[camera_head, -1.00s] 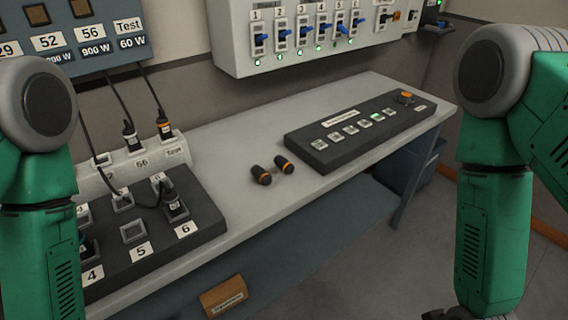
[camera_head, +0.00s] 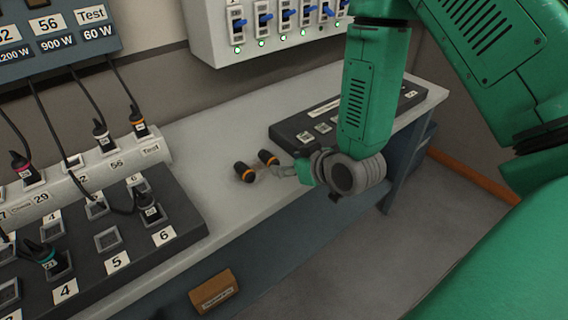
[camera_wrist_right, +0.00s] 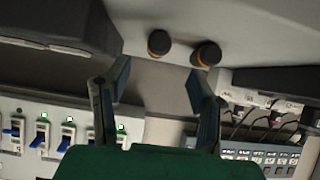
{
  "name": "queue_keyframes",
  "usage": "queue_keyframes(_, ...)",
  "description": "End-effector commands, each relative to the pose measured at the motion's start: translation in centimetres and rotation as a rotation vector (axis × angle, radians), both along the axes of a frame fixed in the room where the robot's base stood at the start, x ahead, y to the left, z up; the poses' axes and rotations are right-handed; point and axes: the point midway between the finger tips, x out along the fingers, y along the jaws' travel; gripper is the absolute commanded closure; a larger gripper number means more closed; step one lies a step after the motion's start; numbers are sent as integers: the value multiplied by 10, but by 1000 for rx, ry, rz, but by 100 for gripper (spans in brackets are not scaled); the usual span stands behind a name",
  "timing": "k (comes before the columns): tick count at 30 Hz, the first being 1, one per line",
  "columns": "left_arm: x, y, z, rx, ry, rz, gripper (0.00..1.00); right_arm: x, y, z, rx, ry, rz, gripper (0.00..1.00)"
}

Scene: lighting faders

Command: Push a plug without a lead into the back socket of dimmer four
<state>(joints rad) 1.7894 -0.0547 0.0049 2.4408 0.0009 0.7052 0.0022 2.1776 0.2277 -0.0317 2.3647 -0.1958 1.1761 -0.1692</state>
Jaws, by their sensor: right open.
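Two black plugs with orange bands and no leads lie on the grey bench, a left one (camera_head: 244,172) and a right one (camera_head: 268,158). My right gripper (camera_head: 284,171) is beside the right plug, its fingers pointing left. In the right wrist view, the open fingers (camera_wrist_right: 158,77) have nothing between them; both plugs (camera_wrist_right: 158,43) (camera_wrist_right: 207,54) show beyond the tips. The dark dimmer box (camera_head: 190,222) stands at the left. The back socket of dimmer four (camera_head: 53,228), by the rear label 4, looks empty. My left gripper is out of view.
The front sockets of four (camera_head: 58,264) and six (camera_head: 150,213) hold plugs with leads. A pale outlet strip (camera_head: 85,178) with plugged leads lies behind the box. A black button panel (camera_head: 290,132) is partly behind my right arm. Bare bench lies between box and plugs.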

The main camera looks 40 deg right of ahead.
Motion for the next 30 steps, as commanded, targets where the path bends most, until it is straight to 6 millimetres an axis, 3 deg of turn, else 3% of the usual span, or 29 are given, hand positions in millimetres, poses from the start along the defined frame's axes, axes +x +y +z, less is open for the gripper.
queue_keyframes(7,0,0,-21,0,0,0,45,31,1,-24,2,-1,0,50)
queue_keyframes(15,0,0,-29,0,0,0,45,56,3,-39,2,1,0,50)
queue_keyframes(29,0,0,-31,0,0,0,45,64,4,-42,2,2,0,50)
queue_keyframes(30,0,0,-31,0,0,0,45,64,4,-42,3,2,-1,61)
